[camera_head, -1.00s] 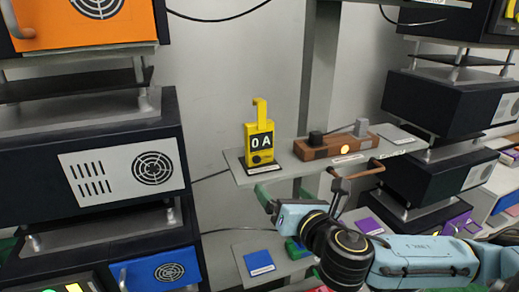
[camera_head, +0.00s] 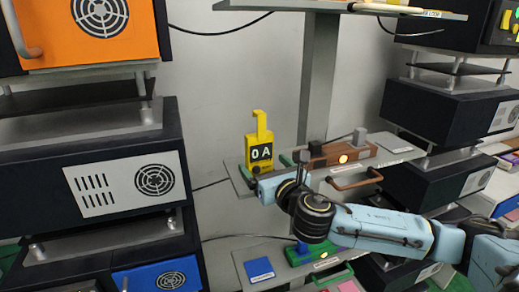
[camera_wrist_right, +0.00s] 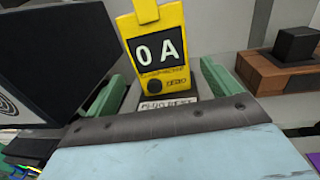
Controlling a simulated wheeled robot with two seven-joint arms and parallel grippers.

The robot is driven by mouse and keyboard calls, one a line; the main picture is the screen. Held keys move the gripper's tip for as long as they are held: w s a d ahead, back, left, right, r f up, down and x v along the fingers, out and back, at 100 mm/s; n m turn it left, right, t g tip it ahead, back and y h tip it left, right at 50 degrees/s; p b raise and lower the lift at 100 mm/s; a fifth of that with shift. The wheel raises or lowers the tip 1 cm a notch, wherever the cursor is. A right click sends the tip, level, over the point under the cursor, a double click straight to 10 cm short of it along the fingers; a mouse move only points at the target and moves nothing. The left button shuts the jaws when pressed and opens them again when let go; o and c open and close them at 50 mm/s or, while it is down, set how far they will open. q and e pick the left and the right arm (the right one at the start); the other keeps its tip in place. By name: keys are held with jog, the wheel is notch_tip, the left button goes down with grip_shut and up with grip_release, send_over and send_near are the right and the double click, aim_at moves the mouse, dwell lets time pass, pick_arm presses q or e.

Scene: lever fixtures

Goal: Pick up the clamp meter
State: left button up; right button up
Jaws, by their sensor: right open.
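The yellow clamp meter (camera_head: 261,149) stands upright on a grey shelf (camera_head: 238,182). It has a hooked top and a black display reading "0 A". In the right wrist view the clamp meter (camera_wrist_right: 157,50) shows large, between the two green fingers. My right gripper (camera_head: 266,166) is open in front of the meter's lower part. In the wrist view the gripper (camera_wrist_right: 163,77) has a gap on each side of the meter. The depth between fingertips and meter is hard to tell. My left gripper is not in view.
A brown wooden block fixture (camera_head: 338,153) with a dark knob and a grey lever sits right of the meter. A brown handle (camera_head: 355,181) projects below it. A black cabinet (camera_head: 100,170) stands at the left. A lower shelf (camera_head: 250,288) holds a blue pad (camera_head: 260,269).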

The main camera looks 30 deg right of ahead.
aim_at(261, 159)
jog(key=shift+w+d+r+p, duration=0.1)
jog(key=shift+w+d+p, duration=0.1)
jog(key=shift+w, duration=0.75)
jog(key=shift+w+d+r+p, duration=0.1)
jog(key=shift+w+d+p, duration=0.1)
jog(key=shift+w, duration=0.7)
jog(key=shift+c, duration=0.4)
jog(key=c, duration=1.1)
